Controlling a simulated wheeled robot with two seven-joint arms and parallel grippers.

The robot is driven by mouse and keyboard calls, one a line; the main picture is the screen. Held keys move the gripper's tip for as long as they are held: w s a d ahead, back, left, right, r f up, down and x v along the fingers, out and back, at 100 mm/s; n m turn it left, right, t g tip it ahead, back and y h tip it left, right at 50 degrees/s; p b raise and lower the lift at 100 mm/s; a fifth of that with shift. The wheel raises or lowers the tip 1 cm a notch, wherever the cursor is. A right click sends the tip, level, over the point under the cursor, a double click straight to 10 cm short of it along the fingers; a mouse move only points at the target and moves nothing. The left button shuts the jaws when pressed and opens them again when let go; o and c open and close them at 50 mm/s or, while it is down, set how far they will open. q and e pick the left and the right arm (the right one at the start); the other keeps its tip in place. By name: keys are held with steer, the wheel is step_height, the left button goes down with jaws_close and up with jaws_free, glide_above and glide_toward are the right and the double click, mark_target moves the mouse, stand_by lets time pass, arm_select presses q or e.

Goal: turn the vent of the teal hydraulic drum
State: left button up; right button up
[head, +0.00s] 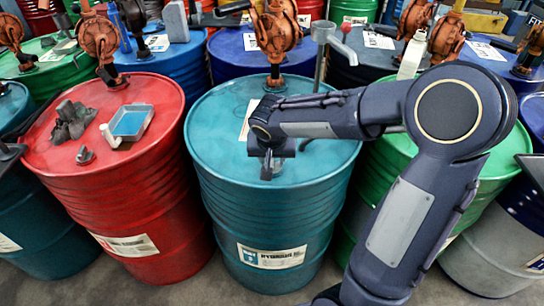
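The teal hydraulic drum (265,215) stands upright in the middle of the head view, with a label reading roughly "HYDRAULIC" on its front. My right arm reaches in from the lower right across its lid. My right gripper (268,168) points down at the front middle of the lid, low over it or touching. The vent cannot be made out clearly; a small grey part (279,163) shows beside the fingers, mostly hidden by them. Whether the fingers are open or shut on something cannot be told. My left gripper is not in view.
A rusty hand pump (280,38) and a grey upright pipe (321,55) rise at the lid's back. A red drum (150,215) at left carries a blue tray (130,122) and grey rags (72,120). A green drum (382,160) stands close at right. More drums crowd behind.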

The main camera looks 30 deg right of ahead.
jaws_close()
